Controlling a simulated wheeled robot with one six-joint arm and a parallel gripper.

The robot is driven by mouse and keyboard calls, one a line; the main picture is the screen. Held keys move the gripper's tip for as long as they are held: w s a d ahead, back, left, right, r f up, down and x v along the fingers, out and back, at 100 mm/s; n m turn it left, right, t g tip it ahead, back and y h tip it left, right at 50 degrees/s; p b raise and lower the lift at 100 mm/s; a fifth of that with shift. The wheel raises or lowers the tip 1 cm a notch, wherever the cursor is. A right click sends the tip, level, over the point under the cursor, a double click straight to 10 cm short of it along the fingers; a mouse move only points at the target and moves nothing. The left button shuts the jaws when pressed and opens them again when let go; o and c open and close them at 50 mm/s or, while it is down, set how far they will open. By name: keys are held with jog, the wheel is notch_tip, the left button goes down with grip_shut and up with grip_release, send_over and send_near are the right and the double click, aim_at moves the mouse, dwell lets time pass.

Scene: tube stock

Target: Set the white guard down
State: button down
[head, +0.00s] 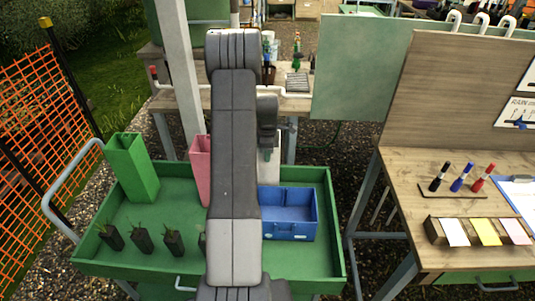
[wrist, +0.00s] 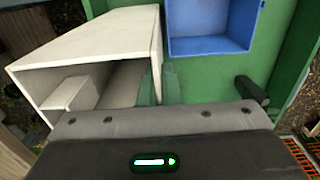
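The white guard (wrist: 95,42) is a square, open-ended tube. In the wrist view it fills the left side, its open mouth facing the camera. My gripper (wrist: 158,85) has one finger inside the mouth and one outside, closed on the guard's right wall. In the head view my arm hides most of the guard; a pale strip (head: 269,172) shows right of the arm, behind the blue bin (head: 290,231). I cannot tell whether its base touches the green tray (head: 305,262).
A green guard (head: 133,168) and a pink guard (head: 201,170) stand upright in the tray left of my arm. Several dark sapling plugs (head: 143,241) line the tray's front left. Tray floor right of my arm, in front of the bin, is clear. A wooden bench (head: 430,185) stands at right.

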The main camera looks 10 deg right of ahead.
jog(key=shift+f, duration=0.2)
jog(key=c, duration=1.6)
grip_release()
jog(key=shift+r, duration=0.1)
jog(key=shift+c, duration=0.2)
jog(key=shift+r, duration=0.1)
notch_tip(320, 180, up, 12)
jog(key=shift+r+b, duration=0.1)
jog(key=shift+b, duration=0.85)
jog(key=shift+s, duration=0.1)
